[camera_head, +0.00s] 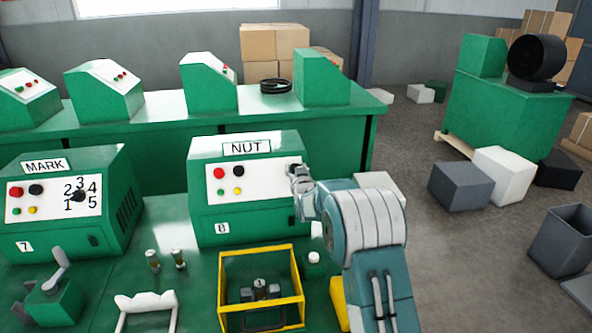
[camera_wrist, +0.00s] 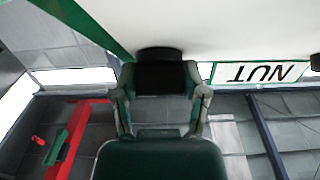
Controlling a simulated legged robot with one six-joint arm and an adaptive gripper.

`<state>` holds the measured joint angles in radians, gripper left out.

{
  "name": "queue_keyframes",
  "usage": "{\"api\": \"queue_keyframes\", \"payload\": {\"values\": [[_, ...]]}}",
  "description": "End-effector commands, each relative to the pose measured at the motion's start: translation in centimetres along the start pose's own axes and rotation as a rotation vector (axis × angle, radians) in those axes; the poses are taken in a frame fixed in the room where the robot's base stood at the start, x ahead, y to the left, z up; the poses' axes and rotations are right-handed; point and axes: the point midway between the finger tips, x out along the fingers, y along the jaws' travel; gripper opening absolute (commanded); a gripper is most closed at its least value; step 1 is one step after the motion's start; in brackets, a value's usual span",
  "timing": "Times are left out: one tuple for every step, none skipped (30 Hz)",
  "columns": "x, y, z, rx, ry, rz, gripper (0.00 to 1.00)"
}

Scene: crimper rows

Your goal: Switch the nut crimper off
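The nut crimper (camera_head: 240,215) is a green box with a white front panel and a NUT label, which shows upside down in the wrist view (camera_wrist: 258,73). The panel has red, black, green and yellow buttons at its left. A black knob (camera_wrist: 160,76) sticks out from the white panel in the wrist view. My gripper (camera_head: 296,170) is at the panel's right side and hides most of the knob in the head view. In the wrist view my two fingers (camera_wrist: 160,88) stand on either side of the knob and appear to touch it.
The MARK crimper (camera_head: 70,215) stands to the left on the same green table. In front are a yellow frame (camera_head: 298,290), a white handle (camera_head: 145,301), small brass-coloured cylinders (camera_head: 152,260) and a lever device (camera_head: 58,290). Several green machines stand on a bench (camera_head: 160,150) behind.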

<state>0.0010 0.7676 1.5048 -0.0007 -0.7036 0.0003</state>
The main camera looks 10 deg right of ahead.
Motion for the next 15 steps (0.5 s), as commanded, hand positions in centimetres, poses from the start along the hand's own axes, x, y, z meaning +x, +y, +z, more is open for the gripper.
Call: {"api": "queue_keyframes", "payload": {"values": [[0.00, -0.08, 0.11, 0.000, -0.002, -0.001, 0.09], [0.00, -0.09, 0.12, 0.000, -0.002, -0.001, 0.09], [0.01, -0.09, 0.14, 0.000, -0.002, -0.001, 0.09], [0.01, -0.09, 0.15, 0.000, -0.002, -0.001, 0.09], [0.01, -0.08, 0.16, -0.001, -0.003, -0.002, 0.09], [0.01, -0.07, 0.17, -0.002, -0.003, -0.003, 0.09], [0.01, -0.05, 0.18, -0.004, -0.003, -0.005, 0.09], [0.01, -0.04, 0.19, -0.007, -0.003, -0.008, 0.09], [0.01, -0.02, 0.20, -0.013, -0.003, -0.013, 0.09], [0.01, -0.02, 0.21, -0.019, -0.004, -0.018, 0.09], [0.01, -0.01, 0.22, -0.025, -0.004, -0.024, 0.09], [0.02, -0.01, 0.23, -0.037, -0.004, -0.034, 0.09], [0.02, 0.00, 0.24, -0.046, -0.004, -0.042, 0.09], [0.02, -0.01, 0.25, -0.058, -0.004, -0.053, 0.09], [0.02, 0.00, 0.26, -0.074, -0.005, -0.067, 0.09]]}}
